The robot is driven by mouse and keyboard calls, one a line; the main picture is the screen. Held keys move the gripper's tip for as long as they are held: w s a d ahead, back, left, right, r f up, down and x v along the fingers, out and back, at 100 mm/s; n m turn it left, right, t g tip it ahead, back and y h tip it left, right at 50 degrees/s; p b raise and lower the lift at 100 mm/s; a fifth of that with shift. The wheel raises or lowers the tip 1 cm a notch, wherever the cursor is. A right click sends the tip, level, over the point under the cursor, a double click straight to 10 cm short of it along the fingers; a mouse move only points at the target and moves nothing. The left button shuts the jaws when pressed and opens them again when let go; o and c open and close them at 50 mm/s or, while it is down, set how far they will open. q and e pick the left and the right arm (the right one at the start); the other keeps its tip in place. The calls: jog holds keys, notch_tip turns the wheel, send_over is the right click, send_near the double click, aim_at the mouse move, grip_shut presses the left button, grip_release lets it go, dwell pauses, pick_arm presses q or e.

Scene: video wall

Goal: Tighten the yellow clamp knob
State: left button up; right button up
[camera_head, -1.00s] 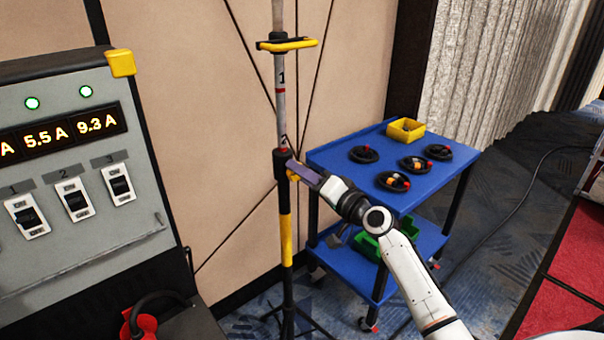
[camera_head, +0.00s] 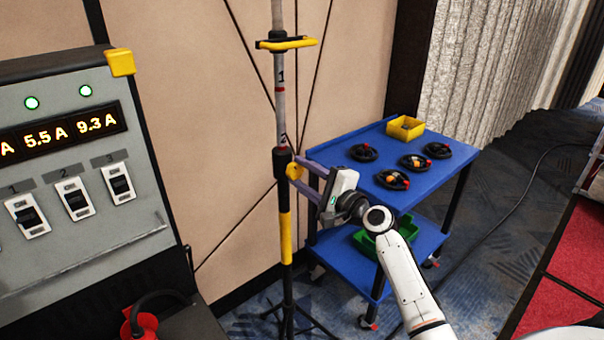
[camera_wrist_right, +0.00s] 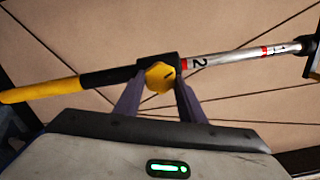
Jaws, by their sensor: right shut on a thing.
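The yellow clamp knob (camera_head: 293,171) sits on the black collar (camera_head: 282,160) of an upright stand pole. My right gripper (camera_head: 298,171) reaches it from the right, and its fingers are shut on the knob. In the right wrist view the knob (camera_wrist_right: 160,76) lies between the tips of the two purple-grey fingers (camera_wrist_right: 158,88). The pole is grey above the collar, with marks 1 and 2 and red bands, and yellow below it. My left gripper is out of view.
A blue cart (camera_head: 335,153) with several black cable coils and a yellow bin (camera_head: 405,128) stands behind my right arm. A grey power panel (camera_head: 75,170) with switches is at the left. A yellow handle (camera_head: 288,43) crosses the pole higher up.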

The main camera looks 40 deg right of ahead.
jog(key=m, duration=0.5)
jog(key=shift+f, duration=0.15)
jog(key=shift+a+m, duration=0.1)
jog(key=shift+m, duration=0.2)
dwell(0.3)
jog(key=o, duration=1)
jog(key=shift+o, duration=0.2)
jog(key=s, duration=1)
jog(key=shift+s+d+b, duration=0.2)
jog(key=shift+d+b, duration=0.25)
